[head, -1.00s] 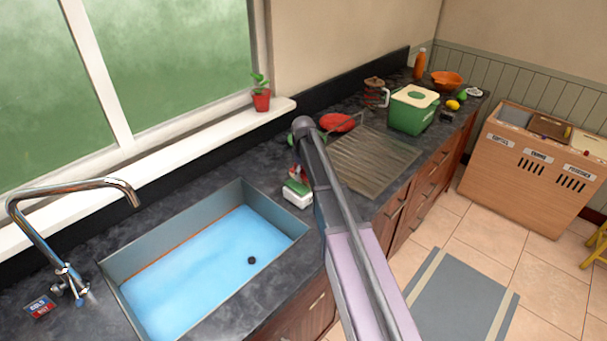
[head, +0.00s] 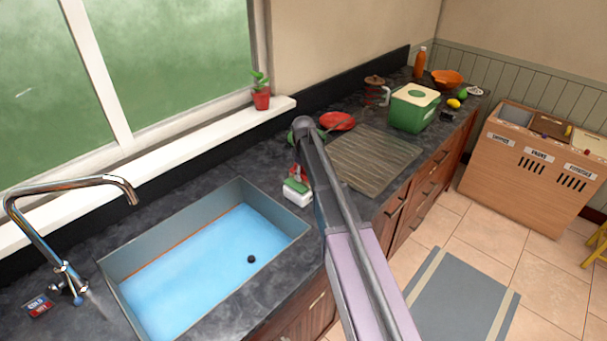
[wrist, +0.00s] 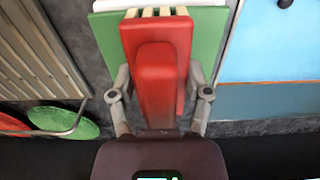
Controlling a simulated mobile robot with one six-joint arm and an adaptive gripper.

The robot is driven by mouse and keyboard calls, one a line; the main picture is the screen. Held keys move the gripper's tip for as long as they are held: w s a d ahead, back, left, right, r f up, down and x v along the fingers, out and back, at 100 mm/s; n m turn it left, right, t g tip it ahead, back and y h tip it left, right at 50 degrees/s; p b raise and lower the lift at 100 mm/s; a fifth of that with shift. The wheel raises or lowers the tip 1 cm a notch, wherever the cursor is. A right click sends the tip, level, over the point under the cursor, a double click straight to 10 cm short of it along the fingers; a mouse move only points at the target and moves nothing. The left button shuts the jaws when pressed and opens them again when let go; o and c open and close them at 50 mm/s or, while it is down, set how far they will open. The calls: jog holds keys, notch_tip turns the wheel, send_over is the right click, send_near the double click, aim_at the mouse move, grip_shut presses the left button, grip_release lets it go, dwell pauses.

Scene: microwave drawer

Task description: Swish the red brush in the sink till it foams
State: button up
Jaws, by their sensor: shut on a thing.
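The red brush (wrist: 155,35) has a block-shaped body and a raised rounded handle, with pale bristles at its far end in the wrist view. My gripper (wrist: 160,78) has one finger on each side of it and is shut on it. Under the brush is a green and white sponge-like block (wrist: 104,45) on the counter. In the head view this block (head: 297,192) is beside the sink's right corner, with a bit of red above it; my arm hides most of the gripper. I cannot tell whether brush and block touch. The sink (head: 180,231) holds smooth blue water (head: 205,262).
A chrome tap (head: 70,187) stands left of the sink. A ribbed drainboard (head: 372,160), a red round thing (head: 337,121) and a green box (head: 412,108) are to the right. The window sill (head: 150,160) runs behind. The space above the sink is clear.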

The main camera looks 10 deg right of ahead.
jog(key=shift+f+b, duration=0.6)
dwell(2.1)
jog(key=shift+r, duration=0.1)
jog(key=shift+r+p, duration=3.45)
jog(key=shift+p, duration=0.1)
notch_tip(320, 180, down, 4)
jog(key=b, duration=0.4)
jog(key=shift+f, duration=0.25)
